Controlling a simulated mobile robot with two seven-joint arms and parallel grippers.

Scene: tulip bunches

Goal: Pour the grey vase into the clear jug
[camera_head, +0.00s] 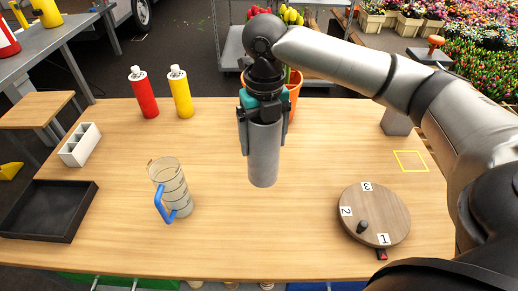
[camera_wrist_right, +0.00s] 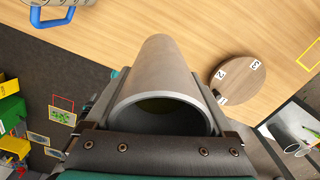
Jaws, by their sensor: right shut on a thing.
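The grey vase (camera_head: 263,165) is a plain cylinder, upright or nearly so, in the middle of the head view. My right gripper (camera_head: 264,128) is shut on it near its top, with one finger on each side. In the wrist view the vase's open mouth (camera_wrist_right: 165,108) faces the camera, and its inside is dark. The clear jug (camera_head: 176,187), with dark marking lines and a blue handle, stands upright on the table to the left of the vase. Its blue handle also shows in the wrist view (camera_wrist_right: 62,20). My left gripper is not in view.
A red bottle (camera_head: 143,95) and a yellow bottle (camera_head: 180,95) stand behind the jug. A black tray (camera_head: 82,212) and a white divided box (camera_head: 80,146) are at left. A round numbered wooden disc (camera_head: 373,205) is at right. An orange pot (camera_head: 295,92) stands behind my gripper.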

